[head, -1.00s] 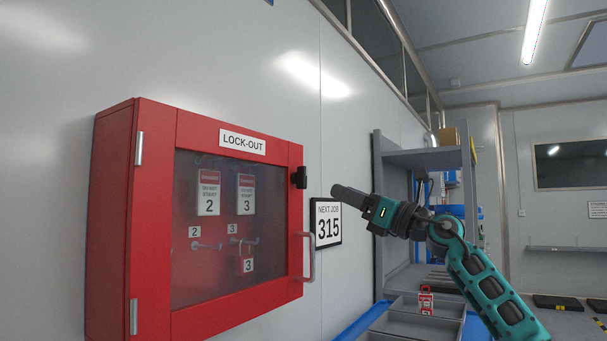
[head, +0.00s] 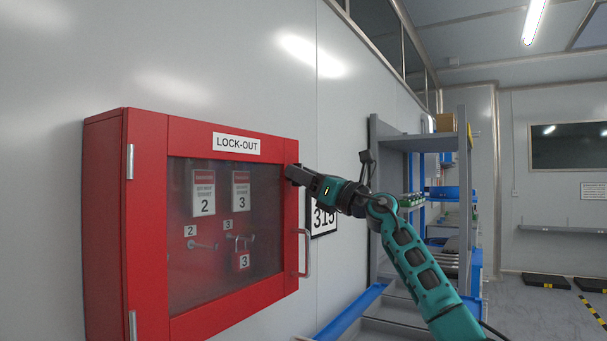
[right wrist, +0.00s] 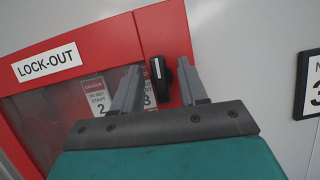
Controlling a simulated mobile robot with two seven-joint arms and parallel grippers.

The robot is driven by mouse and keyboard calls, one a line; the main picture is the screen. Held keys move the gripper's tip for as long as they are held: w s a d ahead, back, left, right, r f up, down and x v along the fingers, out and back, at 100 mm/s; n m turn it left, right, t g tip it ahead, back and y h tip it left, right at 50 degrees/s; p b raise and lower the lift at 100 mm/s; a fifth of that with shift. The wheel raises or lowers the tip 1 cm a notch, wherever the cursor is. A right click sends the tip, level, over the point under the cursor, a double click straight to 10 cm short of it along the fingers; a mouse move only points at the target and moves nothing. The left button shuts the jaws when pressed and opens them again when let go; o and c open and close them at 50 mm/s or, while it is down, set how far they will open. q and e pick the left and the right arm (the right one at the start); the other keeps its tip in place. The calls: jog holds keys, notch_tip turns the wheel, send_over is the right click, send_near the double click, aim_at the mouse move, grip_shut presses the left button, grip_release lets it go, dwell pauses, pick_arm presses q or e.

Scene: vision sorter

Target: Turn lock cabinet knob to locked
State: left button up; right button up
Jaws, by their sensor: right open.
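The red lock-out cabinet (head: 145,230) hangs on the wall at the left, its windowed door shut. Its black knob (right wrist: 161,72) sits near the door's upper right corner, and in the right wrist view it has a white line along it, running roughly along the handle. My right gripper (right wrist: 167,82) is open, with one finger on each side of the knob in that view; I cannot tell whether either finger touches it. In the head view the right gripper (head: 292,173) covers the knob. My left gripper is not in view.
A grey door handle (head: 307,252) stands out below the knob. A number sign (head: 324,220) is on the wall behind my right gripper. Grey shelving (head: 425,142) and trays stand to the right.

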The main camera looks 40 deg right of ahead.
jog(key=shift+c, duration=0.3)
grip_shut()
